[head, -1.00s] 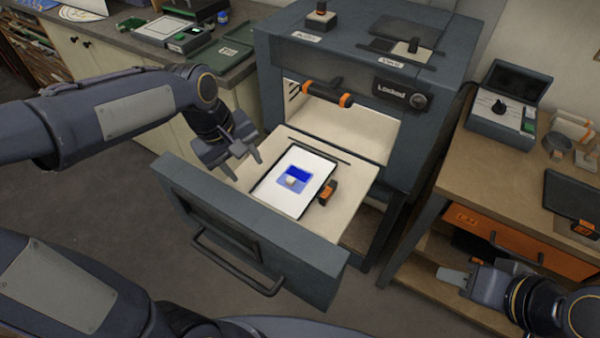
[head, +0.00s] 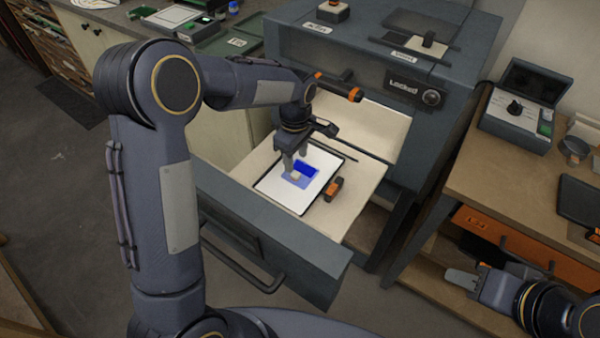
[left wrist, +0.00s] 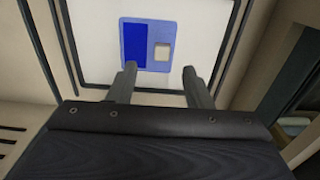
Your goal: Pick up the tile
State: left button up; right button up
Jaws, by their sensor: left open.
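The tile (head: 307,170) is a flat blue piece, part dark and part light blue, with a small pale square on it. It lies on a white panel with a dark rim (head: 290,203) inside the pulled-out drawer. In the left wrist view the tile (left wrist: 135,45) lies just beyond the fingertips. My left gripper (head: 291,165) is open above the panel, beside the tile and partly covering it in the head view. Its two fingers (left wrist: 162,78) are apart with nothing between them. Contact cannot be told. My right gripper (head: 465,277) is at the lower right, away from the drawer; its jaw gap is unclear.
The drawer front (head: 285,245) with its handle stands before the panel. An orange and black block (head: 333,188) lies right of the panel. The dark cabinet (head: 455,100) rises behind. A wooden bench (head: 485,165) with an orange drawer stands at right.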

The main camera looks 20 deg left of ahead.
aim_at(296, 173)
pick_arm(q)
notch_tip(296, 173, down, 5)
jog(key=shift+s+r+p, duration=0.15)
jog(key=shift+p, duration=0.65)
jog(key=shift+f, duration=0.55)
grip_shut()
notch_tip(296, 173, up, 13)
jog(key=shift+p, duration=0.35)
